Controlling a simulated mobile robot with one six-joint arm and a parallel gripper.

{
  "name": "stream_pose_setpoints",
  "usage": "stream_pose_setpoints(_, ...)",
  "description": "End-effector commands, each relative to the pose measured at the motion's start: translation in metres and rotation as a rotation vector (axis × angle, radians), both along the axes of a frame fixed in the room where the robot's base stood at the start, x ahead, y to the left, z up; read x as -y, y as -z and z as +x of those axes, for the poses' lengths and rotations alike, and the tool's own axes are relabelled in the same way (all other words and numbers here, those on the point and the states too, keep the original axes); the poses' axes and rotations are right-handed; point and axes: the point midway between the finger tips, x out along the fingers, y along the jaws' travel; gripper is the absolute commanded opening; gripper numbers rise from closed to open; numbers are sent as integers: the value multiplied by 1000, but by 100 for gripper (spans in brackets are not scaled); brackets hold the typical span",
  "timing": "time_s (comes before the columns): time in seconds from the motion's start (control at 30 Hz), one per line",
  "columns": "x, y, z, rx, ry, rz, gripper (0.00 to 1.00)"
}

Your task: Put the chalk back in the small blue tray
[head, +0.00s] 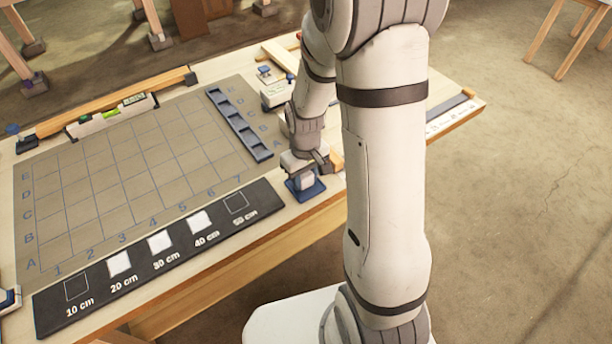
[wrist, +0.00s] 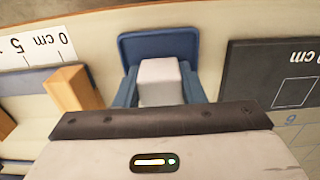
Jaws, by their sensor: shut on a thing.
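The chalk (wrist: 158,80) is a whitish block between the fingers of my gripper (wrist: 160,86) in the wrist view. My gripper is shut on it. The small blue tray (wrist: 157,45) shows behind and around the chalk. In the head view the tray (head: 305,192) lies near the table's front edge, right of the dark strip, with my gripper (head: 304,172) right over it. The chalk (head: 303,181) shows there as a pale block at the tray. Whether its underside touches the tray floor is hidden.
A dark strip (head: 170,255) with cm labels and white squares lies left of the tray. A blue slotted rack (head: 238,123) lies on the grey gridded board (head: 120,170). A spirit level (head: 110,113) stands behind. A wooden block (wrist: 72,88) is close by the gripper.

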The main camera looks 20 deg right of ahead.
Motion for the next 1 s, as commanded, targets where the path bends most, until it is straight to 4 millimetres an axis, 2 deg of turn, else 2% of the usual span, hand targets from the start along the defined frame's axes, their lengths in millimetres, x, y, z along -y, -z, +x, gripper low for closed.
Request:
stream_pose_setpoints(0.07,0,4,0,0,0,0,11)
stream_pose_setpoints(0.1,0,3,0,0,0,0,38)
stream_pose_setpoints(0.2,0,3,0,0,0,0,45)
stream_pose_setpoints(0.43,0,1,0,0,-1,0,45)
stream_pose_setpoints(0.57,0,-7,1,3,-1,0,45)
stream_pose_setpoints(1.0,-1,-96,1,5,-2,0,45)
